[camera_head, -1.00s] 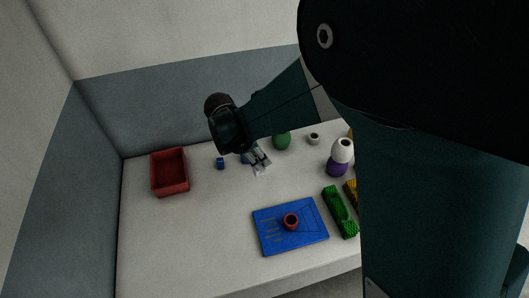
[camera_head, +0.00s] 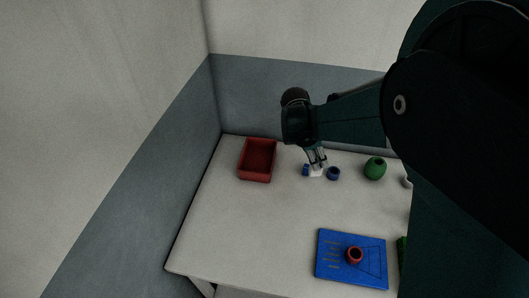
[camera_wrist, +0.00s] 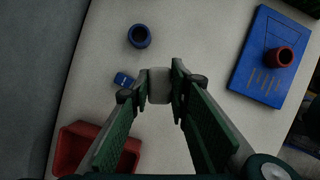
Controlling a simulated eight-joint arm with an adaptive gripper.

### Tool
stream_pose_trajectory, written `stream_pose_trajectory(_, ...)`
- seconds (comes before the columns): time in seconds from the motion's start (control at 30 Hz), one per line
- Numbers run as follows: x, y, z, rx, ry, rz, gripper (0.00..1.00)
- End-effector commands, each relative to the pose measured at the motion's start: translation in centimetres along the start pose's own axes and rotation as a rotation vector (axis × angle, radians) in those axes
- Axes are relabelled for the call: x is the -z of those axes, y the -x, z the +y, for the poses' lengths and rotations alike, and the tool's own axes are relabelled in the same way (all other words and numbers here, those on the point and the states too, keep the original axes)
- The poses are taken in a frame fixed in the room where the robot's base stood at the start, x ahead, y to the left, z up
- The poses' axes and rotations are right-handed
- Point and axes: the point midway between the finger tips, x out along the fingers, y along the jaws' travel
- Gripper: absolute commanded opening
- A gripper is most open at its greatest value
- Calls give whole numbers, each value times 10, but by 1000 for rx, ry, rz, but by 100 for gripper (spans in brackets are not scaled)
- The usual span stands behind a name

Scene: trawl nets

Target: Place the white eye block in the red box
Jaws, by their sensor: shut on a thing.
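The white block (camera_wrist: 160,86) is between the fingertips of my gripper (camera_wrist: 158,84) in the wrist view. My gripper is shut on it, and no eye marking shows on the visible face. In the head view the white block (camera_head: 316,173) shows small below my gripper (camera_head: 316,164), between a small blue block and a blue ring-like pot. The red box (camera_head: 246,172) is empty and stands to the left of my gripper, apart from it. In the wrist view the red box (camera_wrist: 64,150) is at the lower left, partly hidden by a finger.
The small blue block (camera_head: 306,169) and the blue pot (camera_head: 333,174) stand close to my gripper. A green vase (camera_head: 375,169) is farther right. A blue board (camera_head: 330,268) carries a red pot (camera_head: 354,256) at the front. The table's middle is clear. Walls stand behind and left.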

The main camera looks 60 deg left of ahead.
Motion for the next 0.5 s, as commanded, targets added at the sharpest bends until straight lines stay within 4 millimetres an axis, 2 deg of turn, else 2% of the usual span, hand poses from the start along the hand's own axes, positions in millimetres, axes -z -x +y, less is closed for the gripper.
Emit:
stream_pose_trajectory(0.03, 14, 6, 15, -13, 32, 0, 5)
stream_pose_trajectory(0.2, 58, 25, 61, -57, 139, 0, 5)
stream_pose_trajectory(0.5, 139, 60, 126, -129, 317, -2, 5)
